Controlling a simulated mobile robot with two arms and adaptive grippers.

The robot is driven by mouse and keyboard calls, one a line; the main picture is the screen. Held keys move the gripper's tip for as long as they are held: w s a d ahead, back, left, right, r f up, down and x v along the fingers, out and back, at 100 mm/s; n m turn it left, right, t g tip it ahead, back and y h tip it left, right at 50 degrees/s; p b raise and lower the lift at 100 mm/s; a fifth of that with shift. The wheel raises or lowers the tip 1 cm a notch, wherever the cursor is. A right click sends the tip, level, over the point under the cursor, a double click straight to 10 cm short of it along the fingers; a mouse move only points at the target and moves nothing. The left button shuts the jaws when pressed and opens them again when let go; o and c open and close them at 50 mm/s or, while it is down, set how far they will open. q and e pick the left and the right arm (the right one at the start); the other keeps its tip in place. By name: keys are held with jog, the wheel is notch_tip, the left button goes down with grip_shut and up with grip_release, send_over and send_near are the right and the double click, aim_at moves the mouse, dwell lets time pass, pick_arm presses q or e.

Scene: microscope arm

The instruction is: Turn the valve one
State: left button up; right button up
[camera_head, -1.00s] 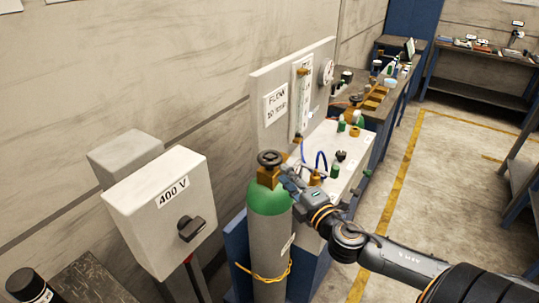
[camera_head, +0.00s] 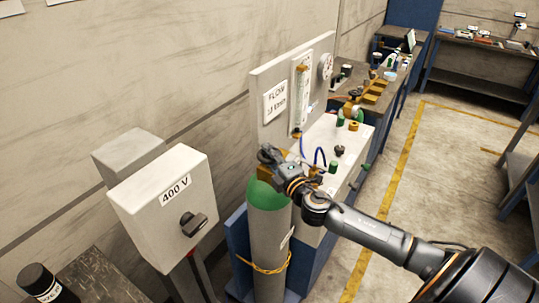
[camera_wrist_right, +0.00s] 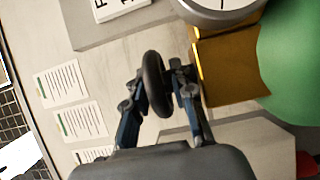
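The green-topped gas cylinder (camera_head: 268,225) stands upright in front of the white-grey panel. Its valve has a brass body (camera_wrist_right: 228,68) and a dark round handwheel (camera_wrist_right: 153,84), seen nearly edge-on in the right wrist view. My right gripper (camera_wrist_right: 160,85) has one finger on each side of the handwheel rim, with the pads close against it; it looks shut on the wheel. In the head view, my right gripper (camera_head: 272,158) covers most of the handwheel at the cylinder's top. My left gripper is not in view.
A grey 400 V switch box (camera_head: 165,210) stands left of the cylinder. Behind it are the flow panel (camera_head: 275,100) and a white cabinet (camera_head: 335,150) with small knobs and blue hoses. A yellow chain (camera_head: 262,268) crosses the cylinder. Open floor (camera_head: 440,190) lies to the right.

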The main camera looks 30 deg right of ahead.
grip_shut()
